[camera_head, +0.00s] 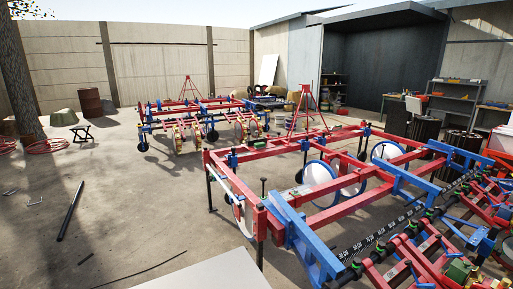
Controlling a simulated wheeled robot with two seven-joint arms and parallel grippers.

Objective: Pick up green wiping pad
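I cannot clearly make out a green wiping pad. A small green and white patch (296,191) shows on the red and blue machine frame (255,185) near the middle, too small to identify. A green block-like part (461,270) shows low on the machinery at the right; I cannot tell whether it is a pad. Neither of my grippers is in view.
A pale flat surface (215,275) is at the bottom centre. A black bar (70,211) and a thin dark cable (140,273) lie on the floor. A second red and blue machine (200,105) stands behind. The concrete floor at left is mostly open.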

